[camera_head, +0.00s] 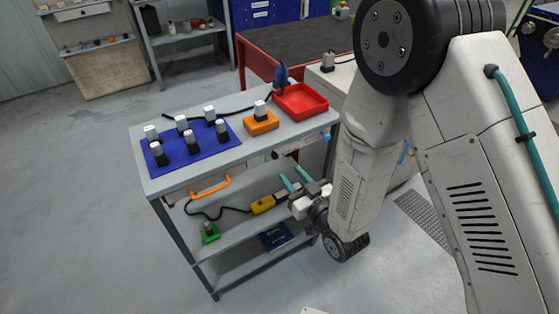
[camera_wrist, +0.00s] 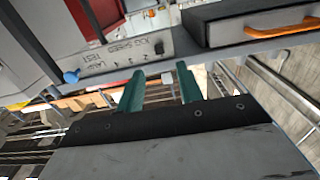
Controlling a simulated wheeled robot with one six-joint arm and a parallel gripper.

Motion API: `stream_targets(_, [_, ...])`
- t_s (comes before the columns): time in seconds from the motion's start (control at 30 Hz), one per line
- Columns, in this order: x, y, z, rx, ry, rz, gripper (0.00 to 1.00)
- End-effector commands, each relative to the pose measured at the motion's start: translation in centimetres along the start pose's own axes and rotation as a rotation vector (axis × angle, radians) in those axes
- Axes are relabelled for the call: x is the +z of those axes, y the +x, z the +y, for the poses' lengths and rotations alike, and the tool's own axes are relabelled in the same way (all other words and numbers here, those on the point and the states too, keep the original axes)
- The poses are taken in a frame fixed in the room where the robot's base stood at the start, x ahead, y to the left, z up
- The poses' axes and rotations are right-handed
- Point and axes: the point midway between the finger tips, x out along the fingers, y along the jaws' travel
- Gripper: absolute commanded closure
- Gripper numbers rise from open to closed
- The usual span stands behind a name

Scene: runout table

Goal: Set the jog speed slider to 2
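A grey panel on the cart's front edge carries the lettering for jog speed (camera_wrist: 128,48) and a row of small marks, too blurred to read surely. A blue knob (camera_wrist: 70,77) sticks out at the left end of this row; it also shows in the head view at the cart's right end (camera_head: 327,137). My gripper (camera_head: 295,178) is below the cart top, left of and lower than the knob. In the wrist view its two teal fingers (camera_wrist: 160,88) are apart, with nothing between them, right of the knob.
A drawer with an orange handle (camera_head: 210,187) is left of the panel. The cart top holds a blue mat (camera_head: 170,157), an orange block (camera_head: 261,123) and a red tray (camera_head: 301,101). A yellow pendant (camera_head: 263,204) lies on the shelf near my gripper. Floor at left is clear.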

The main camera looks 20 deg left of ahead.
Motion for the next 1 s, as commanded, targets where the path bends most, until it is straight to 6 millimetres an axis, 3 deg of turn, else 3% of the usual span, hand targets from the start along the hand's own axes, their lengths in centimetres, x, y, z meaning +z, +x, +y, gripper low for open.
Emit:
stream_targets(0.4, [-0.1,6.2,0.0,0.0,0.0,0.003,0.64])
stream_targets(0.8, [-0.1,7.3,0.1,0.001,0.0,0.0,0.64])
stream_targets(0.83, [-0.1,7.3,0.1,0.001,0.0,0.0,0.66])
stream_targets(0.93, [-0.1,7.3,0.1,0.001,0.0,0.001,0.94])
stream_targets(1.0, [-0.1,7.3,0.1,0.001,0.0,0.001,1.0])
